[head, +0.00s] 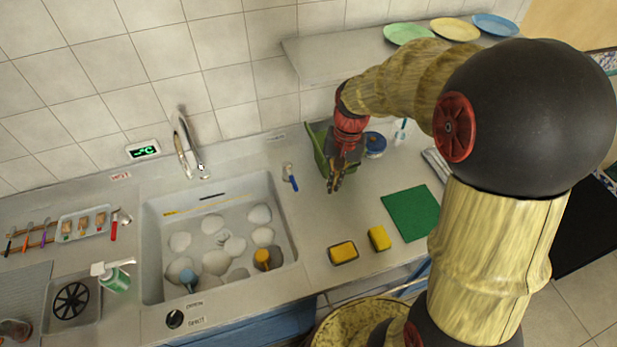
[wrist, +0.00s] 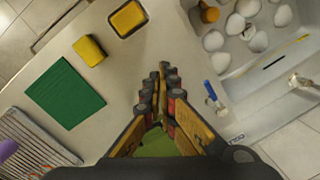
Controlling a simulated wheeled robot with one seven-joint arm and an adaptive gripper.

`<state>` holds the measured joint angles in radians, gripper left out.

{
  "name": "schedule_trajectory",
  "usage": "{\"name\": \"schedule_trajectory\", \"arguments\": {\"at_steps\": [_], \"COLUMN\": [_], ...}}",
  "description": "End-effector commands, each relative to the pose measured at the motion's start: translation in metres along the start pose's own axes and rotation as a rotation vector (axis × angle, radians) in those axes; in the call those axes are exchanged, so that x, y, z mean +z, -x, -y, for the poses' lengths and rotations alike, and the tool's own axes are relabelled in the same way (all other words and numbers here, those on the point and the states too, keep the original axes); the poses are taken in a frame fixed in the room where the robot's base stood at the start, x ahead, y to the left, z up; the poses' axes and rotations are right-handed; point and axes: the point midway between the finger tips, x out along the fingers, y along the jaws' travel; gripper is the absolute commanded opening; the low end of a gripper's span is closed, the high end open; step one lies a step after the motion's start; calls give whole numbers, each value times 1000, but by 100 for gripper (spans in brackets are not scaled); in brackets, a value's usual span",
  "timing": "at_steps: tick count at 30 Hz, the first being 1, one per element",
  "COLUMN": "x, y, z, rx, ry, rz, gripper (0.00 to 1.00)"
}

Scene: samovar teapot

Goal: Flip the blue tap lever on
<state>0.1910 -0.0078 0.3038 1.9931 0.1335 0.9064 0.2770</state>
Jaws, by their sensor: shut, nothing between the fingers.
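The blue tap lever (head: 292,182) sits on a small metal fitting on the counter, just right of the sink. It also shows in the wrist view (wrist: 210,90), right of my fingers. My gripper (head: 334,187) is shut and empty, pointing down over the counter to the right of the lever. In the wrist view my gripper's fingertips (wrist: 160,72) are together, apart from the lever.
The sink (head: 152,245) left of the lever holds several white rounded things, with a curved faucet (head: 182,140) behind. A green bin (head: 318,140) stands behind my gripper. Two yellow sponges (head: 342,252) (head: 379,238) and a green mat (head: 411,213) lie on the counter.

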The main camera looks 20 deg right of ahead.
Motion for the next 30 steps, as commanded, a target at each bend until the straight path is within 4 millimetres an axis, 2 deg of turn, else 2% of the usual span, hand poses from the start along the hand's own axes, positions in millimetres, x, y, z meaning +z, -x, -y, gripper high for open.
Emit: {"name": "schedule_trajectory", "arguments": {"at_steps": [6,12,14,19,24,30], "x": [-50,-96,-108,-132,-131,-131], "y": [-42,-74,-75,-58,-57,-57], "z": [11,29,37,54,56,56], "rx": [-14,-40,-55,-101,-102,-100], "ry": [-273,-578,-664,-858,-980,-1026], "rz": [79,116,116,99,110,112], "gripper": [0,0,0,0,0,0]}}
